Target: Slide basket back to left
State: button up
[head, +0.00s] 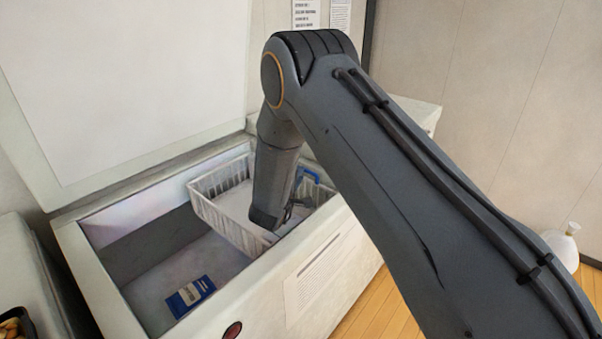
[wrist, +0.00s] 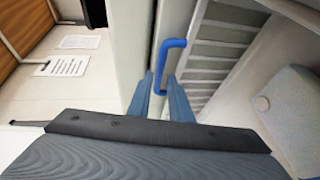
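A white wire basket (head: 222,216) hangs in the right part of the open chest freezer. My gripper (head: 298,203) is lowered over the basket's right part, and my arm hides some of the basket. A blue handle (head: 308,174) shows at the basket's right side. In the wrist view, the blue handle (wrist: 168,62) stands beside the basket's slatted side (wrist: 215,50). My gripper's two fingers (wrist: 160,82) are apart, with the lower end of the handle between their tips. I cannot tell whether either finger touches it.
The freezer's front rim (head: 270,270) borders the opening, and its raised lid (head: 130,80) stands behind. The space left of the basket is open at rim height.

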jog(key=shift+x, duration=1.5)
jog(key=shift+c, duration=0.5)
grip_shut()
jog(key=shift+s, duration=0.1)
